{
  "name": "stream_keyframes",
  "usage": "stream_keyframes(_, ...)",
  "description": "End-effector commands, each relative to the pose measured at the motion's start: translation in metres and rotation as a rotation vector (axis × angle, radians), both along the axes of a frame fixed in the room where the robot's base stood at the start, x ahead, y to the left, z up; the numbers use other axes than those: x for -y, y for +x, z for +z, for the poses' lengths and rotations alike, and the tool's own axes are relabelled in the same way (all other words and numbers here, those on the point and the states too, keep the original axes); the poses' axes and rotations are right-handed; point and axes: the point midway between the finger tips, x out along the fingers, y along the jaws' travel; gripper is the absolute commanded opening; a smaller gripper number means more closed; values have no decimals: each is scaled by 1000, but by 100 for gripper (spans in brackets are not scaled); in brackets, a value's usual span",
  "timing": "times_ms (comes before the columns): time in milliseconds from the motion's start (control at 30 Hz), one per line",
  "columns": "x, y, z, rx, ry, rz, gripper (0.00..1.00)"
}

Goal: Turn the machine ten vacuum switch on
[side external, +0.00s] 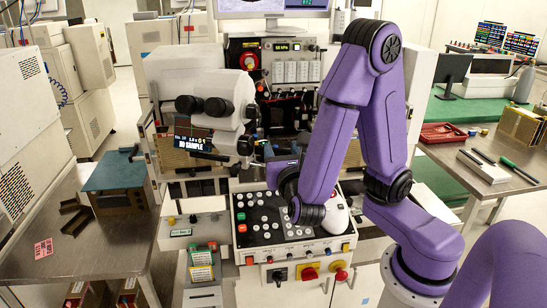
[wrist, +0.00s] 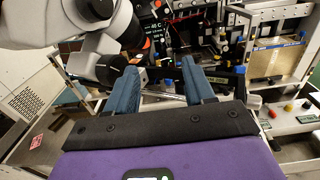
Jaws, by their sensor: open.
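The bonding machine stands in the centre of the side view, with a white microscope head (side external: 205,98) and a "NO SAMPLE" screen (side external: 194,134). Behind it is a rack panel (side external: 285,72) with a green kPa readout, a red button and rows of small controls. A sloped keypad box (side external: 290,222) is in front, with knobs and switches along its front edge. I cannot tell which control is the vacuum switch; labels are too small. My gripper (wrist: 160,66) is open and empty, its two blue fingers apart, pointing at the machine. In the side view it is partly hidden by my arm.
The microscope head (wrist: 100,45) is close beside the left finger in the wrist view. A small shelf with coloured knobs (side external: 192,222) is left of the keypad box. A red emergency-style knob (side external: 341,275) is below the box. Side tables hold a red tray (side external: 443,133) and a teal-topped box (side external: 115,172).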

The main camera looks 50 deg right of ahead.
Motion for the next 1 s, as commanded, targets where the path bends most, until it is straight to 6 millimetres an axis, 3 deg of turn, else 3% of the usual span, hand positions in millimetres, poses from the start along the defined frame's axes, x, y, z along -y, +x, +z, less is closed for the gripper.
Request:
stream_keyframes(200, 0, 0, 53, 6, 12, 2, 53)
stream_keyframes(600, 1, 0, 135, 6, 11, 0, 53)
stream_keyframes(833, 47, -10, 108, -6, 174, -293, 53)
stream_keyframes(1000, 80, -30, 89, 24, 325, -565, 53)
